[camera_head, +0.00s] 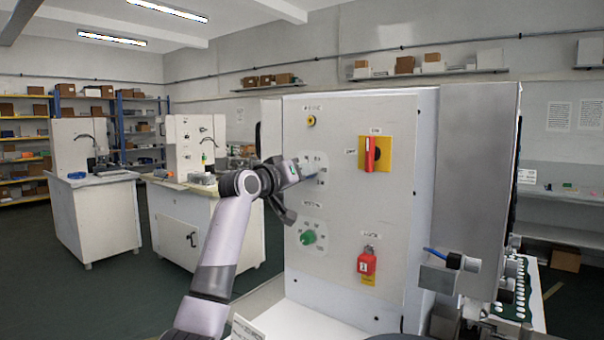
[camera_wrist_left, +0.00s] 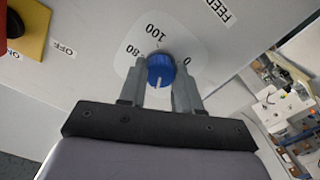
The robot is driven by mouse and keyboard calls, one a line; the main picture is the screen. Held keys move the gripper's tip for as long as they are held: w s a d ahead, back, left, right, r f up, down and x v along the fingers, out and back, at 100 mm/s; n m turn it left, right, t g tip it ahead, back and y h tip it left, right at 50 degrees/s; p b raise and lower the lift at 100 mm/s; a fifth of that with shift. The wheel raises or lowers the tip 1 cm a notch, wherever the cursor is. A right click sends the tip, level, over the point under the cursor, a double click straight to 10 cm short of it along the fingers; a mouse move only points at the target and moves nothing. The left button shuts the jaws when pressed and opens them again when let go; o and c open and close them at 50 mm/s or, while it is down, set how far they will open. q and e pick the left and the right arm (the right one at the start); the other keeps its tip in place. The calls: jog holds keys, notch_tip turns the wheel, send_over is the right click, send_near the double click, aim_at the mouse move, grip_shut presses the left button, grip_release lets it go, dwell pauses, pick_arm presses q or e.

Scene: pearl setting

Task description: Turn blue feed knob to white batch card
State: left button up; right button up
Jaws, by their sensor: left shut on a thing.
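The blue feed knob (camera_wrist_left: 160,68) sits on a pale dial plate marked 0, 80 and 100, next to a FEED label. Its white pointer line faces down in the left wrist view, toward my gripper. My left gripper (camera_wrist_left: 159,84) is shut on the knob, one finger on each side. My right gripper is not seen.

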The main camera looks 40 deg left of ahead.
pick_arm(q)
jog(key=shift+f, duration=0.15)
jog(key=o, duration=1.1)
jog(key=shift+c, duration=0.2)
jog(key=s+b, duration=0.2)
jog(key=s, duration=0.5)
jog(key=shift+d, duration=0.45)
